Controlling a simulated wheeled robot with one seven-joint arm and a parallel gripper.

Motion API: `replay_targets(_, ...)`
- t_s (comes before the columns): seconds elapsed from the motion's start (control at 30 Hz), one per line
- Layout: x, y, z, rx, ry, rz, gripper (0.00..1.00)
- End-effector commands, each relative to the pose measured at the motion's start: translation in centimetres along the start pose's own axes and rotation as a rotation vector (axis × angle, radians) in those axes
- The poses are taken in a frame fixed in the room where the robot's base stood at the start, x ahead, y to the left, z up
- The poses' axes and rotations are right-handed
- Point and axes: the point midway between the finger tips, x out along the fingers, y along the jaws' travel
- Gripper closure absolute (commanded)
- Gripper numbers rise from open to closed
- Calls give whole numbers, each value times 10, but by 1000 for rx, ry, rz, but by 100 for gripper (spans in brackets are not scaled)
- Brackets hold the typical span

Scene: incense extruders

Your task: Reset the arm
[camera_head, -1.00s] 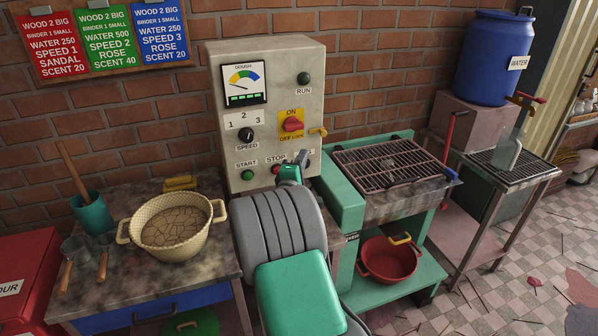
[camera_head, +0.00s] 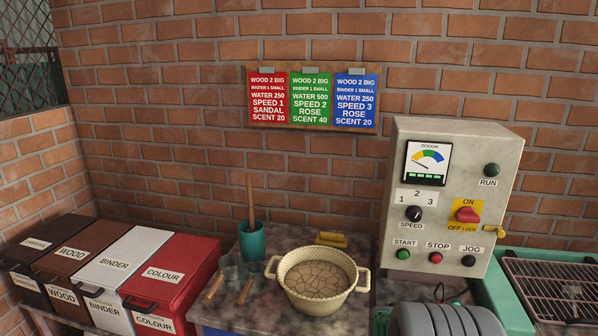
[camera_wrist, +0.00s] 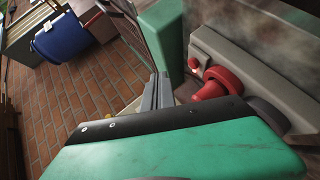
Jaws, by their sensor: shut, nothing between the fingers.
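My gripper (camera_wrist: 157,94) shows in the wrist view as narrow grey fingers, shut together with nothing visible between them. Its green and black housing fills the lower part of that view. In the camera_head view only the grey ribbed part of my arm shows at the bottom edge, in front of the control panel (camera_head: 453,195); the gripper is out of that view. The panel has a dough gauge (camera_head: 427,163), a red ON/OFF switch (camera_head: 467,214) and a row of buttons. In the wrist view a pale grey housing (camera_wrist: 260,82) with red parts is close on the right.
A cream pot (camera_head: 318,300) of cracked-looking material and a teal cup (camera_head: 252,241) stand on the bench. Labelled bins (camera_head: 177,272) are at the left. A grill rack (camera_head: 555,285) is at the right. Recipe cards (camera_head: 313,97) hang on the brick wall.

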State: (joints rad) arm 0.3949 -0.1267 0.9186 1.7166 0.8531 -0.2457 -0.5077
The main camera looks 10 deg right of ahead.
Motion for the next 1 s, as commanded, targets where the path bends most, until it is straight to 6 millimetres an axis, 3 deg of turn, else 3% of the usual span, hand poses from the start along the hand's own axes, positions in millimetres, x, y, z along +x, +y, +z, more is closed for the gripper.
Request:
replay_targets(0.1,-22,-80,58,137,-219,-264,100)
replay_targets(0.17,-51,-117,83,205,-351,-405,100)
replay_targets(0.2,-77,-136,97,245,-441,-499,100)
replay_targets(0.27,-124,-157,109,284,-561,-635,100)
replay_targets(0.3,-158,-166,112,290,-624,-719,100)
replay_targets(0.37,-209,-170,111,269,-680,-836,100)
replay_targets(0.4,-242,-169,107,238,-688,-906,100)
replay_targets(0.47,-288,-162,98,169,-644,-1004,100)
replay_targets(0.5,-315,-155,86,128,-567,-1057,100)
replay_targets(0.6,-359,-130,42,113,-314,-1101,100)
replay_targets(0.73,-391,-104,5,119,-132,-1113,100)
replay_targets(0.83,-406,-107,0,85,-88,-1128,100)
replay_targets(1.0,-406,-108,0,81,-88,-1129,100)
